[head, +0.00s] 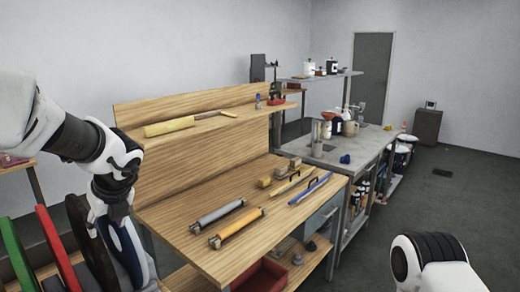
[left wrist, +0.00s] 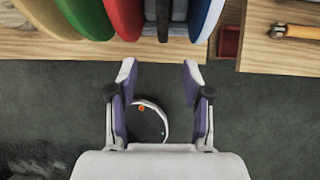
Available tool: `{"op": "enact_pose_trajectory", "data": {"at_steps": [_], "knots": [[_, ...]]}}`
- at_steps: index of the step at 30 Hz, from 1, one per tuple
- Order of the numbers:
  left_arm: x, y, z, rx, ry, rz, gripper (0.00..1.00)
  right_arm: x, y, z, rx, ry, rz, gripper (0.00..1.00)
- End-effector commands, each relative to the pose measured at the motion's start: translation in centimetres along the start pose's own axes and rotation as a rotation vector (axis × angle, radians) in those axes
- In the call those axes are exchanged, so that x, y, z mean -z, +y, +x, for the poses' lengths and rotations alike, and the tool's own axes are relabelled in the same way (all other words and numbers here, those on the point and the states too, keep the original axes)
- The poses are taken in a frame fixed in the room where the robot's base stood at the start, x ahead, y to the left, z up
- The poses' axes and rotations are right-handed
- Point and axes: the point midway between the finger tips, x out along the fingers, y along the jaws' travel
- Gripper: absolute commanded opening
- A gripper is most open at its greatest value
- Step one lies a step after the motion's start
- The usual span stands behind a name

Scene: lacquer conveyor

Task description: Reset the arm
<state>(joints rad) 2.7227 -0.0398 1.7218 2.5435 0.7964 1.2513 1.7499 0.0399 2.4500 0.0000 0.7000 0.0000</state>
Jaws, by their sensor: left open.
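My left arm comes in from the left in the head view, and its wrist hangs above a row of upright coloured discs; its fingertips cannot be made out there. In the left wrist view my left gripper (left wrist: 160,75) is open, with its two fingers spread apart and nothing held between them. The fingers point toward the lower edges of the discs, with dark floor showing beneath. Part of my right arm shows at the lower right of the head view, but its gripper is not in view.
A red disc (head: 53,243) and a green disc (head: 20,254) stand close by my left wrist. A wooden workbench (head: 190,175) holds a grey roller (head: 217,216) and an orange-handled tool (head: 237,229). A grey table (head: 335,160) stands behind it. Floor at the right is clear.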

Motion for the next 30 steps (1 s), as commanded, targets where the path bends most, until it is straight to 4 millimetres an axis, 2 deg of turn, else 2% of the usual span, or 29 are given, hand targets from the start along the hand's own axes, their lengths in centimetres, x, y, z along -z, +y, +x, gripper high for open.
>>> {"op": "enact_pose_trajectory", "data": {"at_steps": [8,11,13,16,17,19,21,23,24,26,27,30], "knots": [[5.3,0.5,7.9,-0.110,0.114,0.075,0.50,0.0,0.0,0.9,0.000,0.000,0.000,0.40],[8.0,1.7,11.7,-0.179,0.153,0.149,0.50,0.0,0.0,1.3,0.000,0.000,0.000,0.40],[10.3,3.1,14.9,-0.240,0.178,0.238,0.50,0.0,0.0,1.7,0.000,0.000,0.000,0.40],[14.5,6.3,20.4,-0.343,0.216,0.466,0.50,0.0,0.0,2.4,0.000,0.000,0.000,0.40],[15.9,7.5,22.2,-0.373,0.229,0.572,0.50,0.0,0.0,2.7,0.000,0.000,0.000,0.40],[19.7,10.9,26.6,-0.425,0.273,0.897,0.50,0.0,0.0,3.3,0.000,0.000,0.000,0.40],[23.4,13.8,30.1,-0.422,0.321,1.290,0.50,0.0,0.0,3.8,0.000,0.000,0.000,0.40],[26.5,15.6,32.3,-0.372,0.358,1.626,0.50,0.0,0.0,4.1,0.000,0.000,0.000,0.40],[28.6,16.6,33.5,-0.314,0.379,1.847,0.50,0.0,0.0,4.3,0.000,0.000,0.000,0.40],[32.0,17.6,34.8,-0.192,0.395,2.172,0.50,0.0,0.0,4.6,0.000,0.000,0.000,0.40],[34.4,18.2,35.2,-0.088,0.391,2.382,0.50,0.0,0.0,4.7,0.000,0.000,0.000,0.40],[40.0,18.8,34.9,0.241,0.294,2.874,0.50,0.0,0.0,4.9,0.000,0.000,0.000,0.40]]}}
